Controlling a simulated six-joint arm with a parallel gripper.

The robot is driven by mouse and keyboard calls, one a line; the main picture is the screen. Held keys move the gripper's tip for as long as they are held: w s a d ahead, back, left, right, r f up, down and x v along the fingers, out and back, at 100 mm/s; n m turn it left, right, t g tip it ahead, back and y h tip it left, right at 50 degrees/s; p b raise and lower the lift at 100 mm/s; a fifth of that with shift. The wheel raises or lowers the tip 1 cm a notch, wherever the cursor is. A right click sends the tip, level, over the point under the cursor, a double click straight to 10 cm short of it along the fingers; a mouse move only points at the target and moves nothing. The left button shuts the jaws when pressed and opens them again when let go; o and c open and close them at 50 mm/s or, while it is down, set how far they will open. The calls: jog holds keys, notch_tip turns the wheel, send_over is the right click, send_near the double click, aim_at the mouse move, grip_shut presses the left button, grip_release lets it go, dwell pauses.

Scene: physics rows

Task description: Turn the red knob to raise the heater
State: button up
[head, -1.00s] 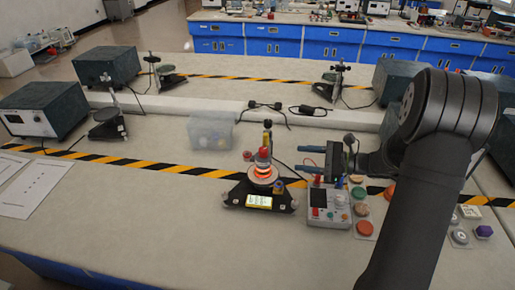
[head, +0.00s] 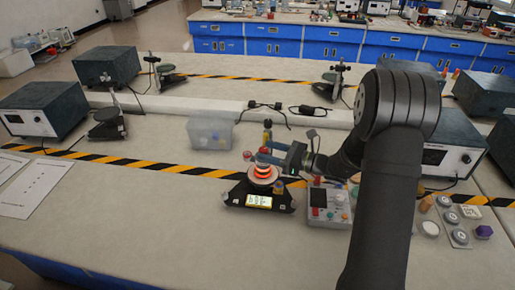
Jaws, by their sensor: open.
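The heater device (head: 259,198) stands on the near bench, with a black base and a lit yellow display. Its round stack glows orange (head: 263,172) near the top. My gripper (head: 263,155) is open, with its blue-grey fingers pointing left over the top of the stack. The red cap seen there earlier is now mostly hidden by the fingers, and I cannot tell whether they touch it. A small red piece (head: 247,155) shows just left of the fingertips.
A control box (head: 329,204) with a dark screen and coloured buttons stands right of the heater. A clear bin (head: 210,132) is behind it to the left. Round pads (head: 430,229) lie at the right.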

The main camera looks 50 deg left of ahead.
jog(key=shift+x, duration=2.2)
jog(key=shift+c, duration=0.2)
jog(key=c, duration=1)
